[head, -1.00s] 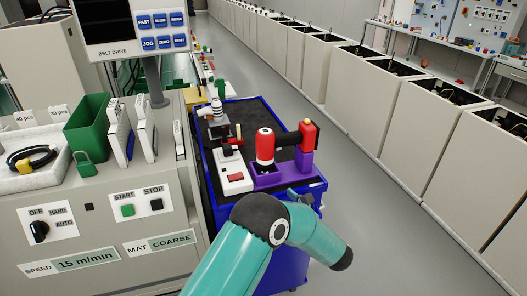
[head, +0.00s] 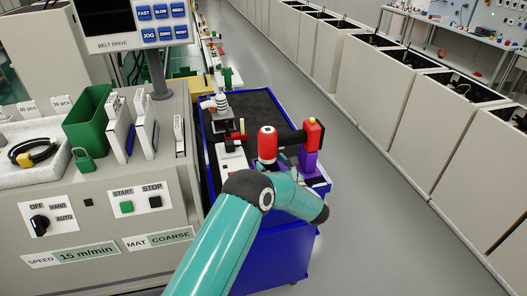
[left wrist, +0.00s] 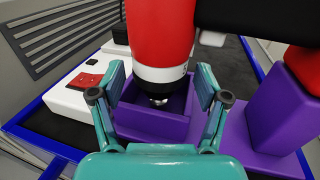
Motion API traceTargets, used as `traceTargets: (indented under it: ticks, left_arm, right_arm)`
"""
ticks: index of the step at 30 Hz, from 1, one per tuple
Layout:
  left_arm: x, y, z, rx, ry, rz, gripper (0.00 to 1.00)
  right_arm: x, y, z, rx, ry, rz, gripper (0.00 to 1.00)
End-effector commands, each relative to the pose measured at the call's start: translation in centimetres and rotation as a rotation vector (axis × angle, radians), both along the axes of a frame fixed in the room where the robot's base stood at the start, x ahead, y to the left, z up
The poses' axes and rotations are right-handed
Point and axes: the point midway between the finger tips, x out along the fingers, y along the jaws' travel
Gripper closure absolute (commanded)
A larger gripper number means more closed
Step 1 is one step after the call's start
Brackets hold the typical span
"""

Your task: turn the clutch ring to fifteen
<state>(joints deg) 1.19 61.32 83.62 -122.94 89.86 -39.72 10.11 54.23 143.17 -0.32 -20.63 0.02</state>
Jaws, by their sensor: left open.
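A red power tool (head: 267,145) stands nose down in a purple holder (left wrist: 150,122) on the cart. Its black handle reaches right to a red end (head: 313,134) over a purple post (head: 310,162). In the left wrist view a white and black ring (left wrist: 162,74) circles the tool's lower end, with a metal tip below. I cannot read any numbers on it. My left gripper (left wrist: 161,84) is open, one finger on each side of the ring, with gaps visible. In the head view my arm mostly hides this gripper. My right gripper is not in view.
The blue cart (head: 275,250) has a dark top. A white box with a red switch (left wrist: 86,81) lies left of the holder. A small stand (head: 221,105) is farther back. The control cabinet (head: 100,225) borders the cart on the left; open floor lies right.

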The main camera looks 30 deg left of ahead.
Motion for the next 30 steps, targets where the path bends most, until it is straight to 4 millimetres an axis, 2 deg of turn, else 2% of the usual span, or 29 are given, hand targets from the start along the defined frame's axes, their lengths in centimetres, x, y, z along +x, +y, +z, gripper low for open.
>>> traceTargets:
  ticks: [3,9,21,30]
  left_arm:
    - [0.9,2.2,0.1,0.0,-0.001,0.003,0.25]
    - [2.0,4.3,0.0,-0.001,0.0,0.002,0.25]
    - [2.3,4.9,0.0,0.0,0.0,0.0,0.25]
    - [2.3,4.8,0.0,-0.001,0.0,0.0,0.75]
  right_arm:
    - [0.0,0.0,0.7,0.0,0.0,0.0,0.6]
    - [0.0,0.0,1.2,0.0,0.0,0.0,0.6]
    - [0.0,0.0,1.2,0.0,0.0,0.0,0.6]
    - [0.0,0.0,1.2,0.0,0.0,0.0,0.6]
